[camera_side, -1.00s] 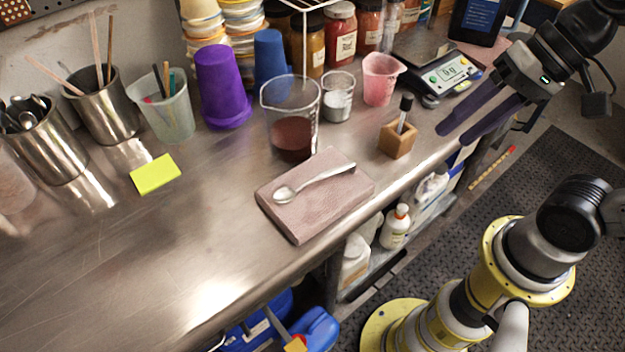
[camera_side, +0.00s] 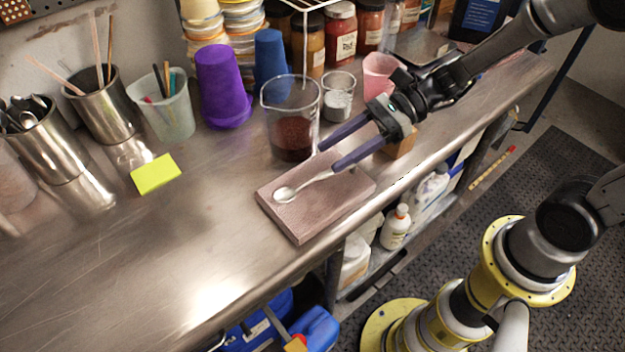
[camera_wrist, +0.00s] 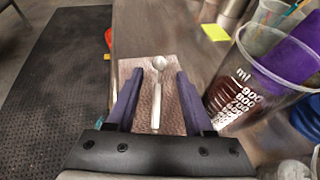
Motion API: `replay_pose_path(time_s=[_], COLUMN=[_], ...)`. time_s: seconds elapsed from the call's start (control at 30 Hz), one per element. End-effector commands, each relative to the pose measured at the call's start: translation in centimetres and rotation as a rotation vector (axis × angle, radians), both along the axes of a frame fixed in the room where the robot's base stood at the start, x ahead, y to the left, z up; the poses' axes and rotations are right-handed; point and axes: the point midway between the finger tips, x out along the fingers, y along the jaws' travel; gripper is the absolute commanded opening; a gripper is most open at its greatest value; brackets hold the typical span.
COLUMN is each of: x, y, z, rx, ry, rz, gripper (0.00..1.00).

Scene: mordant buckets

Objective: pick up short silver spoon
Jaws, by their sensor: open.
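The short silver spoon (camera_side: 300,188) lies on a pinkish-brown block (camera_side: 307,229) near the front edge of the bench. Its bowl points left in the side view and its handle runs right, toward my gripper. My gripper (camera_side: 328,158) is open, with its two purple fingers above the handle end. In the wrist view the spoon (camera_wrist: 157,95) lies between the open fingers (camera_wrist: 157,85), its bowl farthest away and its handle toward the palm. The fingers do not appear to touch it. Part of the handle is hidden by a finger in the side view.
A glass beaker (camera_side: 291,120) with dark red liquid stands close behind the block; it also shows right of the fingers in the wrist view (camera_wrist: 235,90). A small wooden holder (camera_side: 402,146) is partly behind my gripper. A yellow note (camera_side: 155,174) lies left, with bare bench around it.

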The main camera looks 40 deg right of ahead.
Motion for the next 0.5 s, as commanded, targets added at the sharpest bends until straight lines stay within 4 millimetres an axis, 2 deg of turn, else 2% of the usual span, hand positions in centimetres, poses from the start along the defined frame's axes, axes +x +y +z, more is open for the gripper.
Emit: replay_pose_path(time_s=[0.17, 0.33, 0.5], x=[0.0, -0.1, 0.5], y=[0.0, 0.0, 2.1], z=[-1.7, -4.5, -5.2], rx=[0.0, 0.0, -0.001], ry=[0.0, 0.003, -0.004], rz=[0.001, 0.001, 0.006], gripper=[0.53, 0.53, 0.53])
